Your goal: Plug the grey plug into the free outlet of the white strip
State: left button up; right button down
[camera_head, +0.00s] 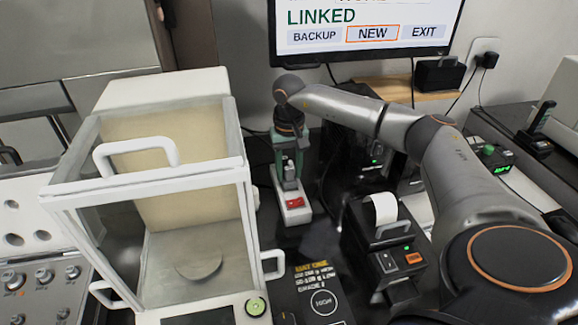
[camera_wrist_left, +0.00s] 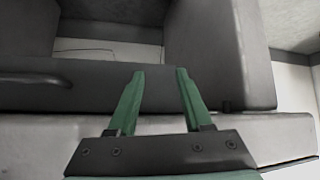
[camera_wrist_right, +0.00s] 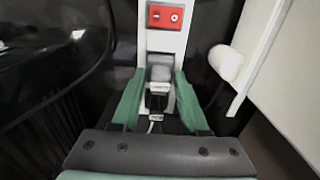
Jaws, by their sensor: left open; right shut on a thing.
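My right gripper (camera_head: 289,168) is over the strip, fingers down. It is shut on the grey plug (camera_wrist_right: 159,74), with a cord below it in the right wrist view. Whether the plug sits in an outlet cannot be told; the fingers hide the outlets. My left gripper (camera_wrist_left: 160,72) is open and empty, before grey furniture, outside the head view.
The balance (camera_head: 150,220) stands close to the left of the strip. A black printer (camera_head: 385,235) with a paper roll stands to the right. A monitor (camera_head: 365,25) is behind. A black device marked HIGH (camera_head: 315,290) lies in front. Free room around the strip is narrow.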

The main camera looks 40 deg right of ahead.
jog(key=shift+f+b, duration=0.45)
jog(key=shift+f, duration=0.35)
jog(key=shift+c, duration=1.7)
grip_release()
notch_tip(320, 180, up, 12)
jog(key=shift+r+p, duration=0.25)
jog(key=shift+p, duration=0.05)
